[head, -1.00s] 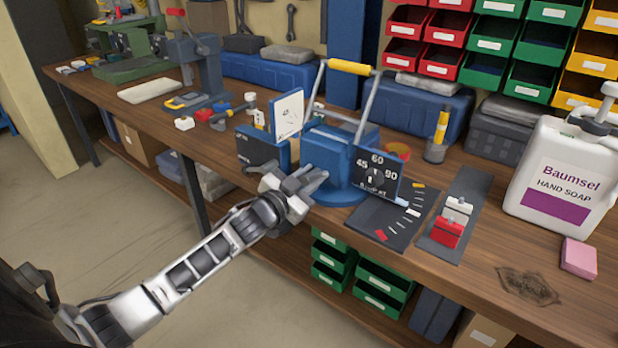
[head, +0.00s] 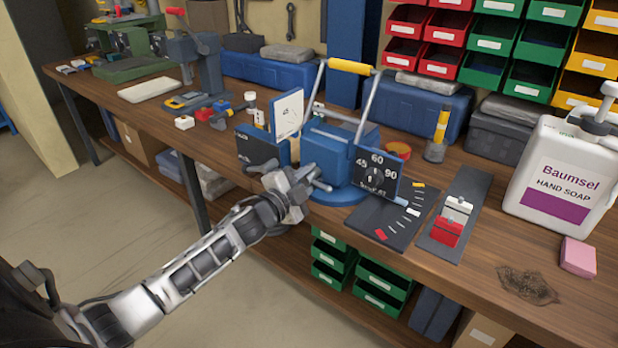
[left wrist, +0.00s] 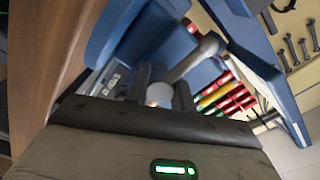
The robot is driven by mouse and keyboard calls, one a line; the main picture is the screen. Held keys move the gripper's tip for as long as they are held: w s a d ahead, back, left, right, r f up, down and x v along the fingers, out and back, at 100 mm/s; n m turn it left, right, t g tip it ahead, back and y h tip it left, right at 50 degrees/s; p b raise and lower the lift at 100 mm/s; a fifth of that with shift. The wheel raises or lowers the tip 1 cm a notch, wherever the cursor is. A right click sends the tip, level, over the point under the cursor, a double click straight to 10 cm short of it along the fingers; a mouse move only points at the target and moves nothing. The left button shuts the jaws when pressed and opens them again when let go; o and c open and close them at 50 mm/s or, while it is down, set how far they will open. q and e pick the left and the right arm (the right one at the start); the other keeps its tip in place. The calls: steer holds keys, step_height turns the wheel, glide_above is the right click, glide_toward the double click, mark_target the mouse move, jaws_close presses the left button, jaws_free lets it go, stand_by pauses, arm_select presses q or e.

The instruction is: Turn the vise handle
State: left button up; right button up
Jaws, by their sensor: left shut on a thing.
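The blue vise (head: 338,142) stands on a round blue base at the front edge of the bench. My left gripper (head: 312,184) is at its front side, low and near the bench edge. In the left wrist view the grey handle bar (left wrist: 194,58) runs down with its rounded end between the dark fingers (left wrist: 160,92), which are shut on it. The handle is mostly hidden by the gripper in the head view. My right gripper is in neither view.
A dark panel (head: 258,150) is at the left. A yellow grip (head: 350,67) on two grey bars rises above the vise. A soap jug (head: 560,175) stands at the right.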

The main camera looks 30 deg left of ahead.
arm_select(q)
steer(key=shift+m, duration=0.3)
steer(key=o, duration=1)
steer(key=s, duration=1)
steer(key=s+a+b, duration=0.1)
steer(key=s, duration=0.5)
steer(key=shift+a, duration=0.1)
steer(key=s+d+f+n+g, duration=0.2)
steer(key=s+d+f+n, duration=0.1)
steer(key=d+f, duration=0.2)
steer(key=s+d+f+n+g+h, duration=0.1)
steer(key=s+d+f+n+g, duration=0.2)
steer(key=d, duration=0.6)
steer(key=s+d+f+n+g+h, duration=0.1)
steer(key=s+d+f+n+g, duration=0.1)
steer(key=s+d+f+n, duration=0.3)
steer(key=shift+s+d+f+g, duration=0.1)
steer(key=shift+d+f+g, duration=0.05)
steer(key=shift+d+f, duration=0.55)
steer(key=shift+d+f+g, duration=0.15)
steer(key=shift+d+f, duration=0.35)
steer(key=shift+f, duration=0.4)
